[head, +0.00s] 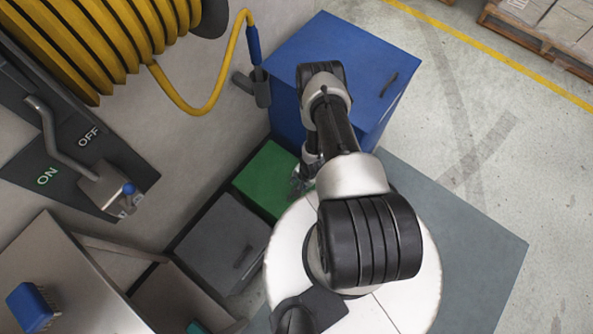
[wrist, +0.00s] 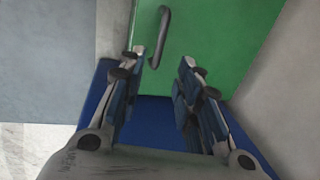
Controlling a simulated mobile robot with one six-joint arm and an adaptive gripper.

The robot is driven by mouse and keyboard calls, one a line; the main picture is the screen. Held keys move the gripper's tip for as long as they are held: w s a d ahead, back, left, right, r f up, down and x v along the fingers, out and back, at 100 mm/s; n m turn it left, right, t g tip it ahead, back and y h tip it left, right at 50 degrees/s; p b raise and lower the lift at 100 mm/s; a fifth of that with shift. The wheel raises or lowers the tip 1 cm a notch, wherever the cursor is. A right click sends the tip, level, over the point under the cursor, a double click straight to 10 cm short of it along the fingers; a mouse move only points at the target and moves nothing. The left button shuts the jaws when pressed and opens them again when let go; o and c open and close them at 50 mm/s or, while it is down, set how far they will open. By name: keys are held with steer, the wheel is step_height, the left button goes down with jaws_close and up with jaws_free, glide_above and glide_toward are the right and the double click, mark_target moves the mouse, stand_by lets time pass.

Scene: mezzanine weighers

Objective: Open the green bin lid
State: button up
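The green bin lid (head: 265,178) lies flat and shut between the blue cabinet and the grey bin; my arm and base hide its right part in the head view. The wrist view shows the green lid (wrist: 225,45) filling the upper middle, with a dark curved handle (wrist: 163,30) near its left edge. My gripper (wrist: 163,57) is open, its fingers spread on either side of the handle's lower end, nearer the left finger. I cannot tell whether they touch it. In the head view my gripper (head: 303,181) is small and partly hidden beside the lid's right edge.
A blue cabinet (head: 335,45) with a dark handle stands beyond the green bin. A grey bin (head: 215,235) stands on the near side. A yellow hose (head: 205,105) and an ON/OFF lever panel (head: 70,150) are on the wall at left. Open floor (head: 490,130) lies right.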

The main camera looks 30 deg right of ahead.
mark_target(297, 187)
steer(key=f+b, duration=0.1)
steer(key=f, duration=0.2)
steer(key=w+f+b, duration=0.1)
steer(key=f, duration=0.2)
steer(key=w+f+b, duration=0.1)
steer(key=f+b, duration=0.1)
steer(key=f, duration=0.2)
steer(key=shift+a, duration=0.35)
jaws_close()
